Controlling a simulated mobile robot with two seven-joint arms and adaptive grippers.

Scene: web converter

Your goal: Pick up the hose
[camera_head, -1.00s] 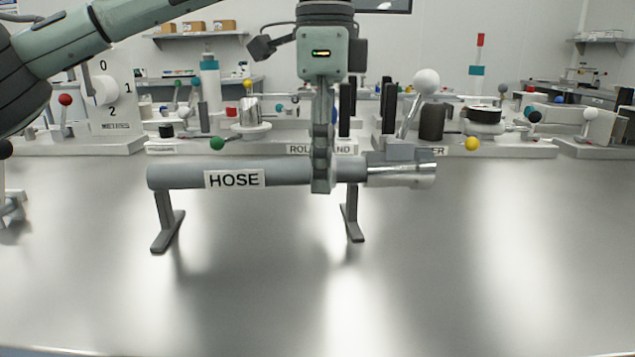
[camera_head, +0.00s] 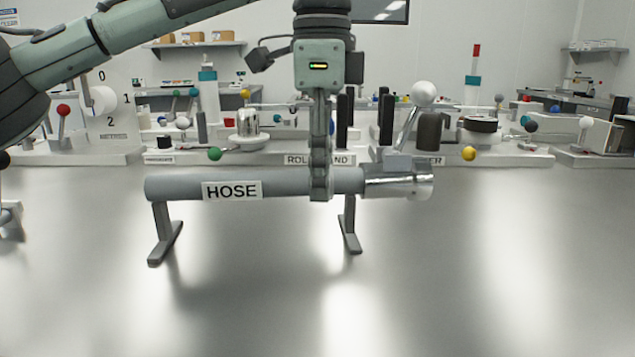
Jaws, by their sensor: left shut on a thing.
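The hose (camera_head: 290,186) is a grey cylinder with a "HOSE" label and a shiny metal end piece (camera_head: 410,184) at its right. It lies level, with two grey support legs (camera_head: 163,232) under it that stand on the metal table. No gap shows between the hose and the legs. My left gripper (camera_head: 320,190) comes down from above and is shut on the hose, right of its middle. Its far finger is hidden. My right gripper is not in view.
Behind the hose stands a row of white machine units with ball-ended levers, such as a white-knobbed lever (camera_head: 424,95) close behind the metal end and a yellow ball (camera_head: 468,153). The table (camera_head: 430,290) in front is clear.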

